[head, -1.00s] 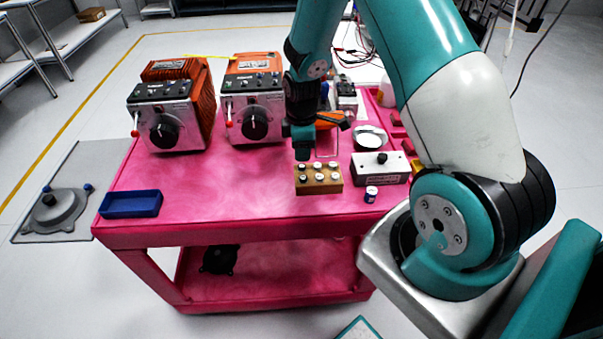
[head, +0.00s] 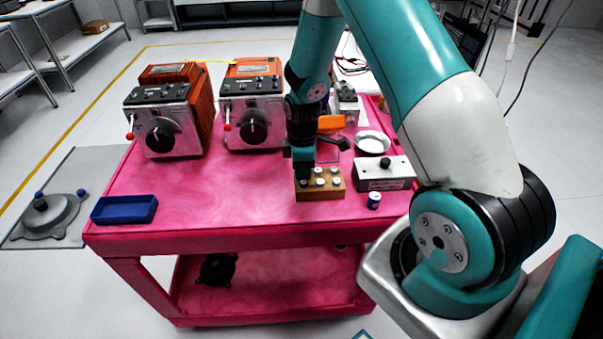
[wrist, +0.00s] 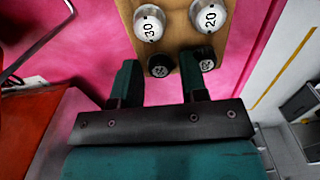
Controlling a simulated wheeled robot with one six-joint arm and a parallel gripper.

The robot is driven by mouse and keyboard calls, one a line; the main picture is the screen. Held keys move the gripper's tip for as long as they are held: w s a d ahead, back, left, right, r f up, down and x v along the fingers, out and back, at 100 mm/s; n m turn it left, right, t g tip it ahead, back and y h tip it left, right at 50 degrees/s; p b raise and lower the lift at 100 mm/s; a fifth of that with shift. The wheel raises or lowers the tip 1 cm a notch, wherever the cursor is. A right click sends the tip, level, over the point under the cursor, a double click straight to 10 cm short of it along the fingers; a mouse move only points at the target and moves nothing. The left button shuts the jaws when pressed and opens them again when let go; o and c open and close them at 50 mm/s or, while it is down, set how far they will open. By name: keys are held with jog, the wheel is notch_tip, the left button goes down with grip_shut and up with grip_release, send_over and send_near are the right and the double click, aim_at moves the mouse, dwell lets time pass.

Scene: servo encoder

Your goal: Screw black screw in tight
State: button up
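A wooden block (head: 322,192) with white-capped pieces stands near the front of the pink cart. The wrist view shows its end, with white caps marked 30 (wrist: 150,22) and 20 (wrist: 209,17). Two small black screws sit along the edge nearest my gripper, one left (wrist: 160,65) and one right (wrist: 205,58). My gripper (wrist: 158,74) is open, with its fingers either side of the left screw and a gap on both sides. The right finger lies between the two screws. In the head view my gripper (head: 303,168) is over the block's left end and hides part of it.
Two orange-and-grey machines (head: 165,130) (head: 252,125) stand at the back left. A blue tray (head: 125,210) lies at the front left. A grey box with a black knob (head: 384,175), a small blue-and-white container (head: 374,201) and a white dish (head: 373,143) are to the right.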

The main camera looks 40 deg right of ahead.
jog(key=c, duration=0.5)
jog(key=shift+r+p, duration=2)
jog(key=shift+r, duration=0.6)
jog(key=shift+c, duration=0.3)
jog(key=shift+f, duration=0.1)
jog(key=shift+d, duration=0.1)
jog(key=s+d+r+p, duration=0.1)
jog(key=s+d, duration=0.1)
jog(key=d, duration=0.2)
jog(key=s+d+r, duration=0.1)
jog(key=d, duration=0.4)
jog(key=s+d+r+p, duration=0.1)
jog(key=s+d, duration=0.1)
jog(key=d, duration=0.2)
jog(key=shift+s+d+r+p, duration=0.15)
jog(key=shift+s+r+p, duration=0.1)
jog(key=shift+s+p, duration=0.05)
jog(key=s+d+r+p, duration=0.2)
jog(key=s+d, duration=0.7)
jog(key=d, duration=0.1)
jog(key=shift+a+f+b, duration=0.15)
jog(key=shift+f+b, duration=2.8)
jog(key=shift+f, duration=0.4)
jog(key=shift+s+r, duration=0.1)
jog(key=shift+r, duration=0.1)
